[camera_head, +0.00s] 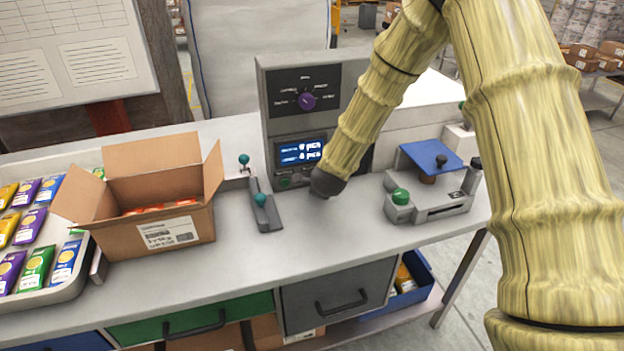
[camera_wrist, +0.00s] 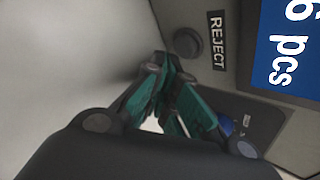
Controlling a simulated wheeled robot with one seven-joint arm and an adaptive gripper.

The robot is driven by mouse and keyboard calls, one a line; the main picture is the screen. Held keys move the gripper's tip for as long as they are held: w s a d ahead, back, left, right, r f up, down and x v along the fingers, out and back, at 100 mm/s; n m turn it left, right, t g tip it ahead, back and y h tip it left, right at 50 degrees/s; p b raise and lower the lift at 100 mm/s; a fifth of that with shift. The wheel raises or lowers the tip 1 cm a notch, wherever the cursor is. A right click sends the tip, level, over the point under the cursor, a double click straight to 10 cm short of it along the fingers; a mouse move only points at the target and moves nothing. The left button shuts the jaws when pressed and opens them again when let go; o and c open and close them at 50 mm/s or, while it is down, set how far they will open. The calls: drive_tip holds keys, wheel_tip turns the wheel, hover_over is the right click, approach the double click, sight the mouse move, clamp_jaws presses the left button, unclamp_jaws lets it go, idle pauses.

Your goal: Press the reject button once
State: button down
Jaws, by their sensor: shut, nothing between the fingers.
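The reject button (camera_wrist: 187,43) is a round dark grey button in the wrist view, beside a black label reading REJECT. It is on the front of the grey weigher panel (camera_head: 284,77), below the lit display (camera_head: 300,151). My gripper (camera_wrist: 168,73) has teal fingers, which are shut and empty. Its tips appear just below the button in the wrist view; whether they touch the panel I cannot tell. In the head view my arm's dark end is at the panel's base and the fingers are hidden.
A blue button (camera_wrist: 226,123) is on the panel near my fingers. A purple knob (camera_head: 306,101) is higher up. An open cardboard box (camera_head: 185,232) and a small lever fixture (camera_head: 263,207) stand left. A blue-plated scale (camera_head: 431,155) with a green knob stands right.

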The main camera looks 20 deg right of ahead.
drive_tip(key=shift+w, duration=0.85)
idle(1.7)
drive_tip(key=shift+s, duration=0.85)
drive_tip(key=shift+s, duration=0.1)
drive_tip(key=shift+s+b, duration=0.55)
drive_tip(key=shift+s, duration=1.85)
